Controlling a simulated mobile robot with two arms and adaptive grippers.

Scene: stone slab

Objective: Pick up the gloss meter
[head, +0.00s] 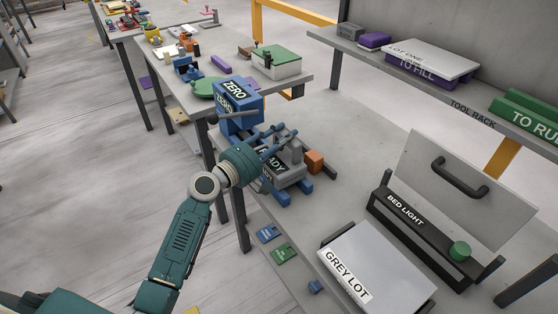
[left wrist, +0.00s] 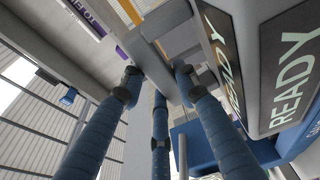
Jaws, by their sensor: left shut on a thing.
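The gloss meter (head: 285,176) appears to be the grey device with a dark READY display, sitting on or just over blue rails on the slab in the head view. Its READY face also shows large at the right of the left wrist view (left wrist: 290,75). My left gripper (head: 286,136) is over the device, its blue fingers (left wrist: 158,80) shut around a grey bar that looks like the device's handle. The fingers and wrist hide part of the device. Whether it is clear of the rails cannot be told. My right gripper is in neither view.
A blue ZERO box (head: 238,112) stands just behind the device, and an orange block (head: 315,161) is close on its right. A GREY LOT tray (head: 385,265) and a black BED LIGHT unit (head: 405,215) lie nearer. The slab's middle right is bare.

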